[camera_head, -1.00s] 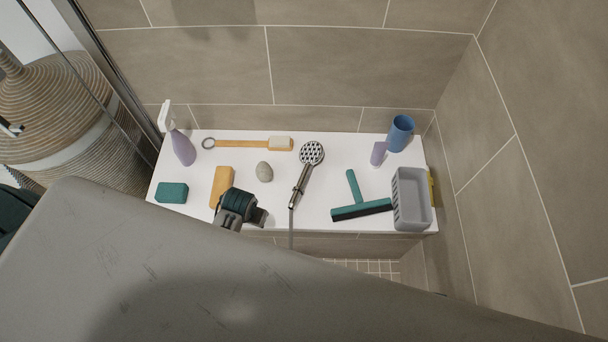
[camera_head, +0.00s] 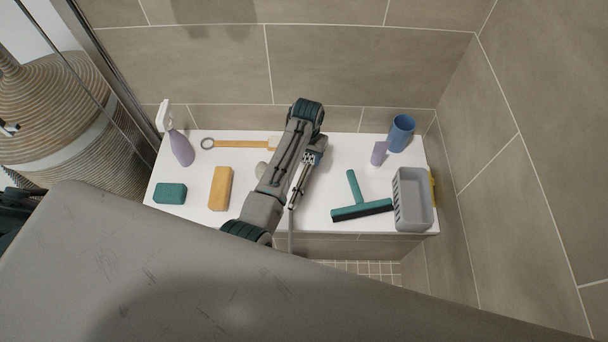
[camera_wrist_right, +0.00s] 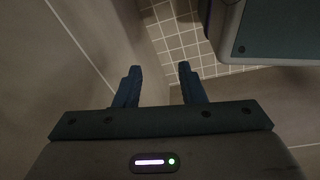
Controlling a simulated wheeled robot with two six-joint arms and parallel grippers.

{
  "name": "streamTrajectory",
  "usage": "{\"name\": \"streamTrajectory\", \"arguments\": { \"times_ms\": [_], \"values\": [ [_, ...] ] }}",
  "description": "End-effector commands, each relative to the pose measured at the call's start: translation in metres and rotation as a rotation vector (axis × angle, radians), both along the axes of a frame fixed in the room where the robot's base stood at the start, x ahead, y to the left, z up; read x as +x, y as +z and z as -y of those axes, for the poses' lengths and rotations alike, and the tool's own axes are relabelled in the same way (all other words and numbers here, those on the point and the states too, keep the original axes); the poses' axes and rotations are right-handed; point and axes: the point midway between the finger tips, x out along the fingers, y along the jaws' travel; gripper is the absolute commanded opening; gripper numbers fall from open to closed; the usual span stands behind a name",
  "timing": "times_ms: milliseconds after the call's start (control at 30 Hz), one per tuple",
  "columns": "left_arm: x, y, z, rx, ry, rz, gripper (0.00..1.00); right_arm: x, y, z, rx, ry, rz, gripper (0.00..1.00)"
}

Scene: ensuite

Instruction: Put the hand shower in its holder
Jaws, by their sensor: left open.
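The hand shower (camera_head: 296,192) lies on the white ledge with its hose running over the front edge. Its handle shows beside my left arm; its head is mostly covered by my arm and gripper. My left gripper (camera_head: 314,153) is open, over or close by the shower's head; its fingertips are hard to make out, and I cannot tell if they touch it. My right gripper (camera_wrist_right: 159,70) shows in the right wrist view, fingers apart and empty, above a tiled floor. I see no holder in these views.
On the ledge (camera_head: 180,218) stand a spray bottle (camera_head: 181,148), teal block (camera_head: 170,193), yellow sponge (camera_head: 220,188), wooden brush (camera_head: 240,144), half-hidden stone (camera_head: 262,170), squeegee (camera_head: 362,209), purple bottle (camera_head: 378,153), blue cup (camera_head: 401,133) and grey basket (camera_head: 413,200). Tiled walls enclose it behind and right.

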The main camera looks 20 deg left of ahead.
Motion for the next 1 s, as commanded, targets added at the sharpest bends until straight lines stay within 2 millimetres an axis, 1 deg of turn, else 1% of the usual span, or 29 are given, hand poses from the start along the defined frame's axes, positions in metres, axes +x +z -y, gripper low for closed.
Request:
{"name": "streamTrajectory", "arguments": {
  "times_ms": [33,100,200,367,567,633,767,967,1000],
  "values": [
    [-0.001,-0.011,-0.001,0.001,0.0,-0.004,0.52,0.002,0.001,0.0,0.0,0.0,0.001,0.36],
    [-0.001,-0.022,-0.001,0.0,0.0,-0.003,0.52,0.004,0.004,-0.001,0.0,0.001,0.002,0.36],
    [-0.001,-0.034,-0.001,0.0,0.0,-0.002,0.52,0.007,0.008,-0.001,0.0,0.001,0.003,0.36],
    [-0.002,-0.044,-0.001,0.001,0.0,-0.001,0.52,0.009,0.011,-0.001,0.0,0.001,0.003,0.36],
    [-0.005,-0.074,-0.003,0.001,0.0,-0.002,0.52,0.011,0.013,-0.002,0.0,0.002,0.005,0.36],
    [-0.004,-0.083,-0.003,0.001,0.001,-0.002,0.52,0.013,0.016,-0.002,0.0,0.002,0.004,0.36],
    [-0.004,-0.091,-0.003,0.001,0.002,0.0,0.52,0.018,0.022,-0.003,0.0,0.003,0.012,0.36],
    [-0.004,-0.092,-0.002,0.0,0.002,0.001,0.52,0.02,0.025,-0.003,0.0,0.003,0.014,0.36],
    [-0.004,-0.092,-0.002,0.0,0.002,0.001,0.46,0.02,0.024,-0.003,0.0,0.003,0.013,0.36]
  ]
}}
